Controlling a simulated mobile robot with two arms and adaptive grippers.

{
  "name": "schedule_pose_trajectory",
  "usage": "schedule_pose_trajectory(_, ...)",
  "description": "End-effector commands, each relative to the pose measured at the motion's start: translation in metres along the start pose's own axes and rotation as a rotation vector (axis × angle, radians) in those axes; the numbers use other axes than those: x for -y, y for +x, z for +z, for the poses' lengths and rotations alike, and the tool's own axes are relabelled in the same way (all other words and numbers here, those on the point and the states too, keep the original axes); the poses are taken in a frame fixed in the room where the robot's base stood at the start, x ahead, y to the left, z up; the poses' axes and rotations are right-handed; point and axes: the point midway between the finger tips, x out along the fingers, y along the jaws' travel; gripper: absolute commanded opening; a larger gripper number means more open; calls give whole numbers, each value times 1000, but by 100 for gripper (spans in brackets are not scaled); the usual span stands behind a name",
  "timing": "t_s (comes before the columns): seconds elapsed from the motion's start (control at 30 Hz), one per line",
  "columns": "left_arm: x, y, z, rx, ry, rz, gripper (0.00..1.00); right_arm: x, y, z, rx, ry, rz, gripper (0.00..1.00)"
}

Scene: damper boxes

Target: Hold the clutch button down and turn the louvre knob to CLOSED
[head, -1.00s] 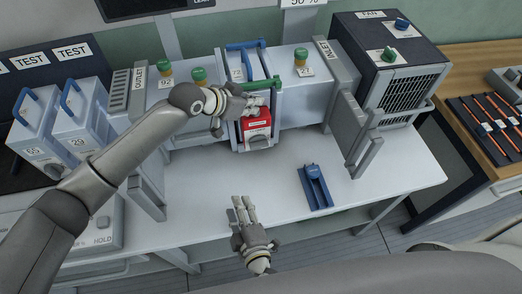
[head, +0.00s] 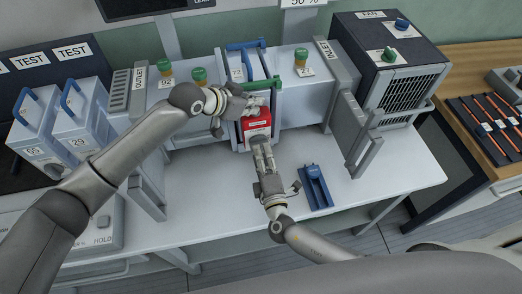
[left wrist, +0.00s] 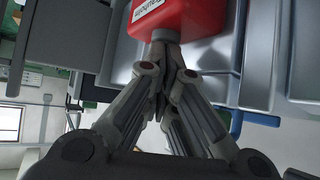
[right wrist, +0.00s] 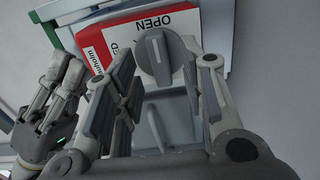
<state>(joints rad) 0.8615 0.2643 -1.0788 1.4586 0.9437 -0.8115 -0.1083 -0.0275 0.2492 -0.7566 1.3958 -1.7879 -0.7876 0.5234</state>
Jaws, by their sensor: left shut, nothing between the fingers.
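The red louvre control box (head: 257,119) sits on the front of the middle damper box. Its grey louvre knob (right wrist: 154,57) lies below the OPEN label in the right wrist view, its bar near vertical there. My right gripper (head: 261,149) is open in front of the knob, with fingers (right wrist: 164,75) on both sides and a visible gap around the bar. My left gripper (head: 257,103) is shut and empty at the top of the red box. In the left wrist view its fingertips (left wrist: 163,38) meet or nearly meet the red box (left wrist: 185,14). The clutch button is hidden.
A blue tool or holder (head: 316,187) lies on the white bench (head: 375,172), right of my right gripper. A fan unit (head: 392,65) stands at right. Two TEST boxes (head: 80,115) stand at left. The front right bench is clear.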

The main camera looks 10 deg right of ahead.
Motion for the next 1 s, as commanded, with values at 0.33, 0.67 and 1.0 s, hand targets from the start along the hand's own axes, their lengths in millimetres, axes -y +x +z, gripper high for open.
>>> schedule_pose_trajectory(0.33, 1, 0, 1, 2, 0, -1, 0, 1, 19, -1, -1, 2, -2, 38)
schedule_pose_trajectory(0.67, 0, 0, 1, 2, 0, -1, 0, 0, 19, 0, -1, 2, -2, 16)
schedule_pose_trajectory(1.0, 0, 0, 1, 2, 0, -1, 0, 1, 18, 0, -1, -5, -3, 0)
